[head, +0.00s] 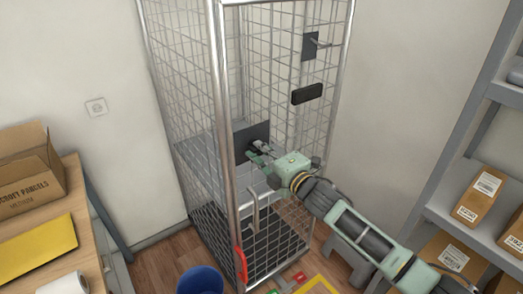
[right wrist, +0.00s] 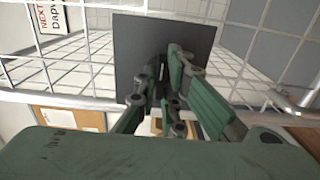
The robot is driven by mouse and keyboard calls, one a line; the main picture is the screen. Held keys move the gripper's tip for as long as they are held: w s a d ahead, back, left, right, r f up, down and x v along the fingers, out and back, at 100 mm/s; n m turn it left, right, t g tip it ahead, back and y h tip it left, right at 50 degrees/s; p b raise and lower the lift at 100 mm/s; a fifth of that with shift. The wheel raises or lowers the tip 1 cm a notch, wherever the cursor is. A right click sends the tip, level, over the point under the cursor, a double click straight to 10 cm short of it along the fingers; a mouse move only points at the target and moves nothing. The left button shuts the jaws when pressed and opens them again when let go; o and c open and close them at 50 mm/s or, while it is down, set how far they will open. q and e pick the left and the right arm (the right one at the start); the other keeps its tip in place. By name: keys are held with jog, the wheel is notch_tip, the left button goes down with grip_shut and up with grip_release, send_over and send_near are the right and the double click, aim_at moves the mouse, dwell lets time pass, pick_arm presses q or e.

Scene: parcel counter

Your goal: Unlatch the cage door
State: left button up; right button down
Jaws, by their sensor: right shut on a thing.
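The wire cage (head: 222,120) stands against the wall, with a mesh door on its front. A dark latch plate (head: 243,136) is fixed to the mesh at mid height, and it fills the middle of the right wrist view (right wrist: 140,40). My right gripper (head: 257,155) reaches in from the lower right to this plate. Its fingers, close together in the right wrist view (right wrist: 170,85), are shut on the latch handle in front of the plate. The fingers hide most of the handle, so its angle is unclear. My left gripper is not in view.
A black block (head: 307,94) and a smaller dark plate (head: 310,45) sit higher on the cage. A red lever (head: 240,264) is low at the front post. A table (head: 88,215) with a carton stands left; shelves (head: 470,185) with parcels stand right. A blue bin (head: 199,281) is below.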

jog(key=shift+m+p, duration=0.55)
jog(key=shift+m, duration=8.45)
jog(key=c, duration=1.9)
grip_release()
jog(key=shift+o, duration=0.2)
jog(key=shift+s, duration=0.1)
